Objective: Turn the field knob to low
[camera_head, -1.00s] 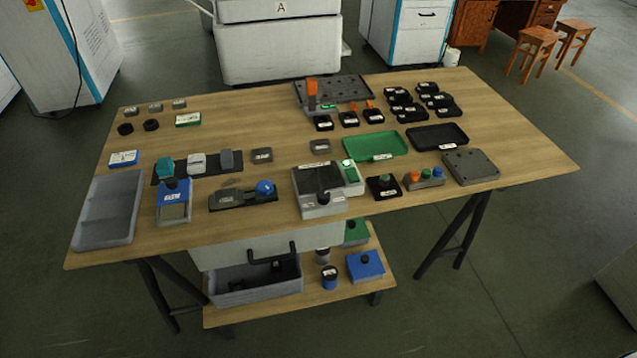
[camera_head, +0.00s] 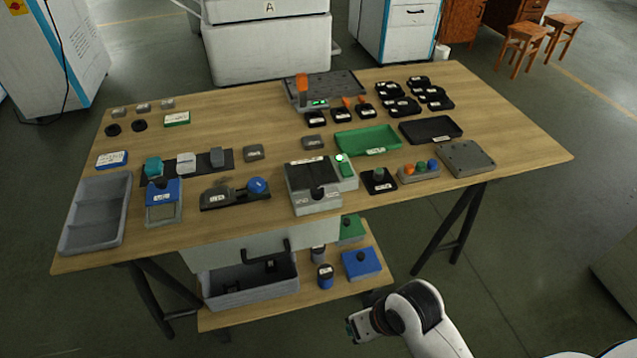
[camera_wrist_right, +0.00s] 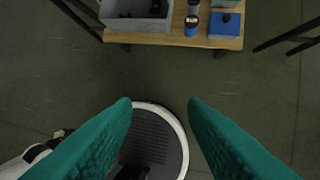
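A grey instrument box (camera_head: 298,205) with a dark top panel stands near the front middle of the table. A dark round knob (camera_head: 317,192) sits on its front part; its label and pointer are too small to read, so I cannot confirm it is the field knob. A small black base with a dark green knob (camera_head: 378,175) stands to its right. My right gripper (camera_head: 360,325) is low in front of the table, well apart from both. In the right wrist view its teal fingers (camera_wrist_right: 160,103) are spread with nothing between them. My left gripper is not in view.
The wooden table (camera_head: 250,130) carries trays, blocks and several small black parts. A button box (camera_head: 418,174) and a grey block (camera_head: 465,158) stand at the front right. Below is a shelf (camera_head: 310,300) with a grey bin (camera_head: 250,290) and blue box (camera_head: 361,263). Floor in front is clear.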

